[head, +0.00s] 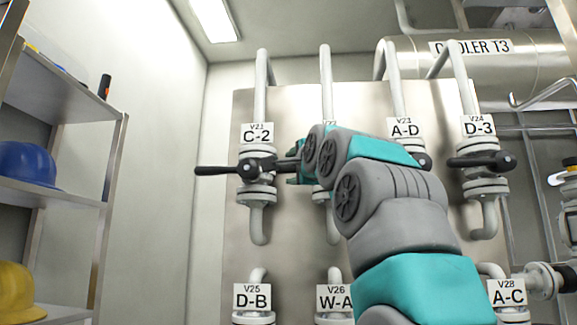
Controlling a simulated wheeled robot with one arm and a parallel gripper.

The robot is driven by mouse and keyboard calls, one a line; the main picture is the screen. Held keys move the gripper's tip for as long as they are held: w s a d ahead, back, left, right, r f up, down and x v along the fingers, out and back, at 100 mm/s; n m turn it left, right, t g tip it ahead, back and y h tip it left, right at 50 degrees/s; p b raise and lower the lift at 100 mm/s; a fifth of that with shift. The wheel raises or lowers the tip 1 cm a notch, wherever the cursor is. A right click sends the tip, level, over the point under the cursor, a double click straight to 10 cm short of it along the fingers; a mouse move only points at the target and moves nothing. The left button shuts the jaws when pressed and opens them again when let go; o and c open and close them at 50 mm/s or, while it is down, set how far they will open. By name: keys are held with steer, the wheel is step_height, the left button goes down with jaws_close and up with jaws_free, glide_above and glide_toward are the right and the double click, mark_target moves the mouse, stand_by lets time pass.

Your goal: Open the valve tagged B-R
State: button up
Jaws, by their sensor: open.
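No tag that I can read says B-R. The tag of valve V22 (329,123) shows only its top edge, and my arm hides its letters and most of the valve. My gripper (288,168) is open beside this valve, between it and valve C-2 (256,158). My wrist partly hides the gripper, and I cannot tell whether it touches a handle. The black lever of C-2 (213,171) points left, level. My arm also covers the place between valves W-A (334,298) and A-C (506,293) in the lower row.
Valve A-D (405,128) is partly behind my arm, and valve D-3 (479,128) stands right of it. Valve D-B (252,297) is at lower left. A shelf with a blue helmet (28,165) and a yellow helmet (17,292) stands at left. Cooler T3 (480,68) is above.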

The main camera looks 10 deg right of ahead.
mark_target(290, 168)
steer(key=shift+p+x, duration=0.6)
steer(key=shift+x, duration=0.95)
jaws_close()
stand_by(0.5)
